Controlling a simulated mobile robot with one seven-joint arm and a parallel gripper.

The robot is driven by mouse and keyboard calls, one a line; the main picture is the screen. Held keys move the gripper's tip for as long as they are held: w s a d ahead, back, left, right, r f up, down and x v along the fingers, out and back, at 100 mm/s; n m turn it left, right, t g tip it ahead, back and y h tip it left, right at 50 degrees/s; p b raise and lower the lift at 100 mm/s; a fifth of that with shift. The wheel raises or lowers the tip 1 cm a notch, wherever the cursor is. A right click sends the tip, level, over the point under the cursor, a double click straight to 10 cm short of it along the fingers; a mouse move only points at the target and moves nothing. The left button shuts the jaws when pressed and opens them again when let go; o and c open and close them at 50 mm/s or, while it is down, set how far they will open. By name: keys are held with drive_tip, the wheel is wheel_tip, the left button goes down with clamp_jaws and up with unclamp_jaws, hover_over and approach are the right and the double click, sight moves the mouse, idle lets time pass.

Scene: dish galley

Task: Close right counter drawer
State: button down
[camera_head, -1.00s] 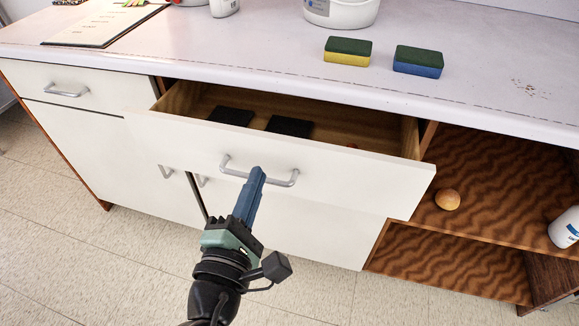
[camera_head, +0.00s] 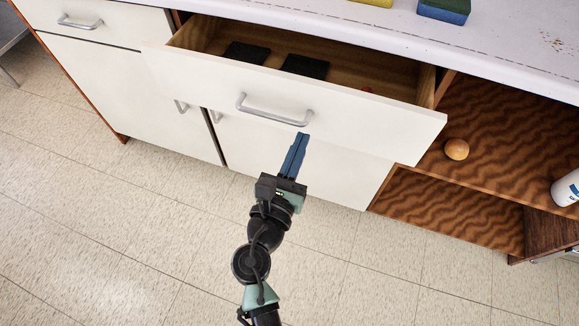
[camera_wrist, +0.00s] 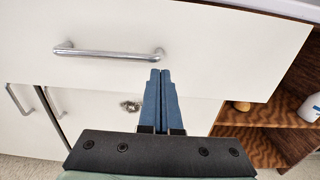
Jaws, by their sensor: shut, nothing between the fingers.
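The right counter drawer (camera_head: 350,122) is pulled open, with its white front standing out from the counter. Its silver bar handle (camera_head: 274,113) sits on the front, and the handle also shows in the wrist view (camera_wrist: 108,52). Two dark flat pads (camera_head: 305,66) lie inside the drawer. My gripper (camera_head: 302,138) is shut and empty, with its blue fingers together. In the head view the fingertips appear just below the handle's right end. In the wrist view they overlap the drawer front right of the handle. I cannot tell whether they touch it.
A closed drawer (camera_head: 95,24) is at the left. Open wood-grain shelves at the right hold a round orange-brown item (camera_head: 456,149) and a white bottle (camera_head: 567,188). A blue-green sponge (camera_head: 444,10) lies on the countertop (camera_head: 520,45). The tiled floor (camera_head: 110,220) in front is clear.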

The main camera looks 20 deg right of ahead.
drive_tip(key=shift+x, duration=2.05)
drive_tip(key=b+x, duration=0.2)
drive_tip(key=x, duration=1.1)
drive_tip(key=shift+f, duration=0.15)
drive_tip(key=shift+w+d+b, duration=0.25)
drive_tip(key=shift+w+b, duration=0.05)
drive_tip(key=shift+b, duration=0.05)
drive_tip(key=shift+r, duration=0.45)
